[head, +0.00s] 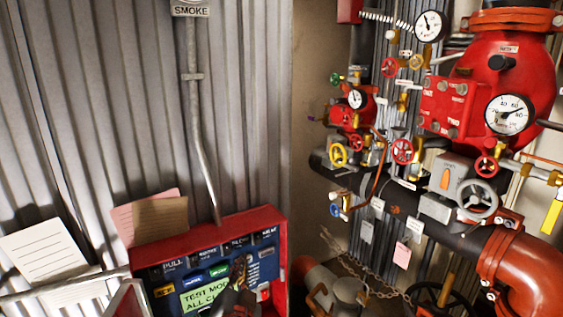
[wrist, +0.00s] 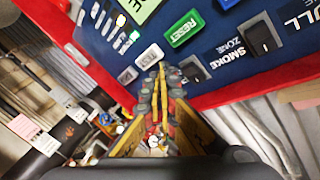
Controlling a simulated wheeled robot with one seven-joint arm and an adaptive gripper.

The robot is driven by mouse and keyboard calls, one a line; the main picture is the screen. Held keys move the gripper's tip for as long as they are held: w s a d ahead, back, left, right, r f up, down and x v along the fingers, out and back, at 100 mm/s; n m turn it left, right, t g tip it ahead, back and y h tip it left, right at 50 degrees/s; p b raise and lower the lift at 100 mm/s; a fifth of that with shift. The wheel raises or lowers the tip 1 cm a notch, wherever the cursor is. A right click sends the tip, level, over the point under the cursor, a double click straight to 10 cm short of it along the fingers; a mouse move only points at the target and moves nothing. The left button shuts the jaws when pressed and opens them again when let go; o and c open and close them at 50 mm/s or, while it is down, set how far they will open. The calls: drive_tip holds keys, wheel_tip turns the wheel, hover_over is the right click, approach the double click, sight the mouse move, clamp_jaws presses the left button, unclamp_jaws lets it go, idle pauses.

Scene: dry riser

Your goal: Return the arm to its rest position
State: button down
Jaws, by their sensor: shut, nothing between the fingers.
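My gripper (head: 240,270) is in front of the control panel in the head view, its dark fingers pointing up over the panel's blue face. In the wrist view my gripper (wrist: 160,80) is shut and empty, with its fingertips close to the face near a white button and a black switch. I cannot tell whether they touch it. The panel (head: 210,243) has a red frame, a row of labelled switches along the top, and a green display (head: 203,295) reading "TEST MO… ALL CL…", partly hidden by my gripper. A green RESET button (wrist: 184,28) shows in the wrist view.
Red valve pipework with gauges (head: 510,114) and handwheels (head: 478,198) crowds the right side. A chain (head: 365,280) hangs low beside it. Paper sheets (head: 43,250) are on the left by a corrugated wall (head: 110,100). A conduit (head: 198,130) runs down to the panel.

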drive_tip(key=s+d+f+n+g+b, duration=0.2)
drive_tip(key=s+d+f+g, duration=0.3)
drive_tip(key=s+d, duration=0.8)
drive_tip(key=s+d+f+n+g+h+b, duration=0.1)
drive_tip(key=s+d+f+n+g+b, duration=0.2)
drive_tip(key=s+d, duration=1)
drive_tip(key=d+f+n+g, duration=0.2)
drive_tip(key=d+g, duration=0.1)
drive_tip(key=shift+s+b, duration=0.15)
drive_tip(key=shift+b, duration=0.2)
